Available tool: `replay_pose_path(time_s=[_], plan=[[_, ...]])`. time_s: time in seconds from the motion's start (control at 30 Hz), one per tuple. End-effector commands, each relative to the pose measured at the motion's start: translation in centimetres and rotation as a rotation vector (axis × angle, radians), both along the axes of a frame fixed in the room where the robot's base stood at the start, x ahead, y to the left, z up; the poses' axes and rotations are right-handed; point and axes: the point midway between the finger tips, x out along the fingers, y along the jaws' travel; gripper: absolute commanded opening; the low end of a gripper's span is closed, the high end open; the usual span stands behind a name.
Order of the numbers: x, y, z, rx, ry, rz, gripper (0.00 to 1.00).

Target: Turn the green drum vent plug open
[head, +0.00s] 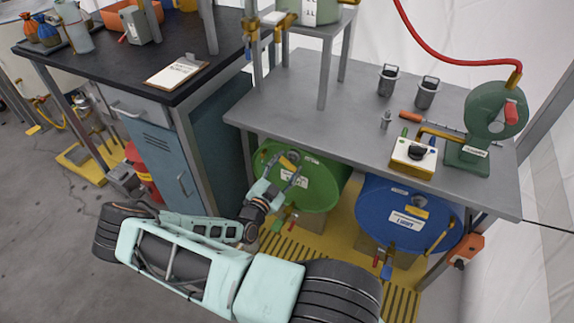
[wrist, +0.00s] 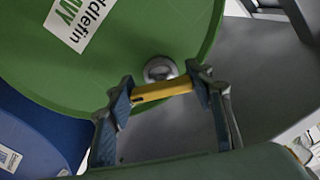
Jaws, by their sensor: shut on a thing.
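The green drum (head: 318,184) lies on its side under the grey bench, its round end facing me. Its vent plug (head: 291,157) is near the top of that end and has a yellow bar handle. In the wrist view the plug shows as a round grey fitting (wrist: 160,69) with the yellow handle (wrist: 163,91) across it. My gripper (head: 282,172) is at the plug. In the wrist view its two fingers (wrist: 164,95) are shut on the ends of the yellow handle. A white label (wrist: 82,20) is on the drum's face.
A blue drum (head: 407,218) lies to the right of the green one, over a yellow slatted floor tray (head: 290,243). The grey bench top (head: 330,110) overhangs both drums. A blue cabinet (head: 190,150) stands close on the left.

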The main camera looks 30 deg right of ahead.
Motion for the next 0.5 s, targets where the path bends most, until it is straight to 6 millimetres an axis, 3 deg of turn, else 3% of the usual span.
replay_pose_path(time_s=[0.5], plan=[[-0.21, -0.1, -0.14, -0.195, 0.334, 0.0, 0.24]])
